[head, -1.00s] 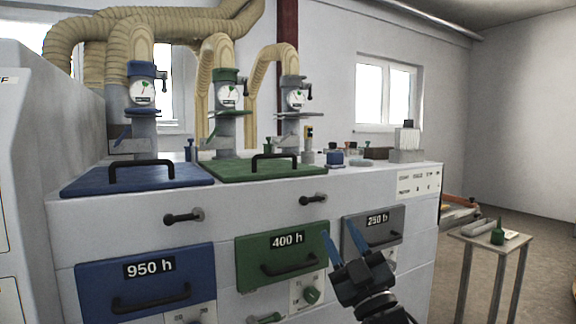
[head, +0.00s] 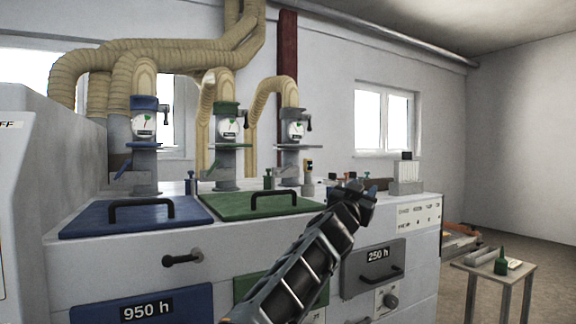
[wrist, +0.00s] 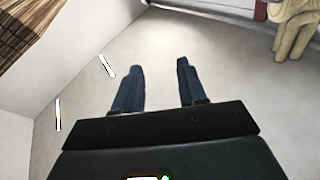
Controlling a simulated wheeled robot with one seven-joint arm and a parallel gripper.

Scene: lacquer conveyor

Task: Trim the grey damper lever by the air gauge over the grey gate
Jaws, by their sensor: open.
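The grey gate (head: 360,262), labelled 250 h, is on the machine's front at right. The rightmost pipe, with a grey collar, carries a round white air gauge (head: 296,129) with a green mark. A small dark damper lever (head: 308,122) sticks out at the right side of that gauge. My gripper (head: 362,192) is raised in front of the machine top, right of and lower than the gauge; its fingers are hard to make out there. In the wrist view its two blue fingers (wrist: 160,66) stand apart with nothing between them.
A blue gate (head: 150,215) and a green gate (head: 250,205) with black handles lie on the machine top, beneath two similar gauge pipes. Small items stand at the top's right end. A stool (head: 495,275) stands at right. The wrist view shows wall and a tan duct (wrist: 295,28).

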